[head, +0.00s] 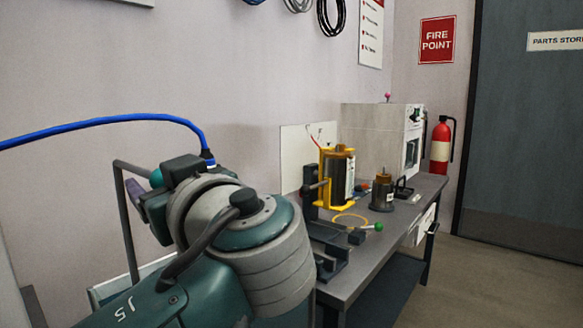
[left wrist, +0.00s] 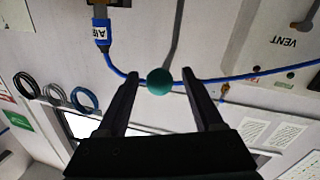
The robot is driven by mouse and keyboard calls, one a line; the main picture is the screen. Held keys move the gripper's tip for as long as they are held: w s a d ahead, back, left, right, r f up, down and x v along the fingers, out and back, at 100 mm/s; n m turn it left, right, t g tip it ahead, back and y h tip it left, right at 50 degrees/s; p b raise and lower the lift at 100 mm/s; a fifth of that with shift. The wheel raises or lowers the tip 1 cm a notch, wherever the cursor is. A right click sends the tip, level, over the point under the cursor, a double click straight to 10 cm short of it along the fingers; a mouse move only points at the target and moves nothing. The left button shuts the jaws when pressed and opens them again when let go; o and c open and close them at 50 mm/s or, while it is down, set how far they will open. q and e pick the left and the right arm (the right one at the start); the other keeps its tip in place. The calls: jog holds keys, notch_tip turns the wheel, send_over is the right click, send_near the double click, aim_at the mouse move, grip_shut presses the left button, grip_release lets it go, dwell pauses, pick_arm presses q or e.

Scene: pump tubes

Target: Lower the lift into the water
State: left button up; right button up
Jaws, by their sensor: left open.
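A teal ball knob (head: 156,178) sits at the end of a bent grey rod (head: 126,220) to the left of the bench. My left gripper (head: 143,189) is at this knob, partly hidden by my own wrist. In the left wrist view the knob (left wrist: 160,81) shows between the fingertips of my open left gripper (left wrist: 160,76), with gaps on both sides. The grey rod (left wrist: 178,35) runs from the knob to the top edge there. I see no water surface, and I cannot tell which part is the lift. My right gripper is not in view.
A bench (head: 350,287) holds a yellow frame (head: 325,175) with a dark cylinder, a smaller metal pot (head: 382,192), a green-knobbed lever (head: 378,227) and a light box (head: 375,135). A blue hose (head: 110,122) arches close to my left wrist.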

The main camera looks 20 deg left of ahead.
pick_arm(q)
jog(key=shift+a, duration=0.1)
grip_shut()
dwell(0.6)
dwell(0.8)
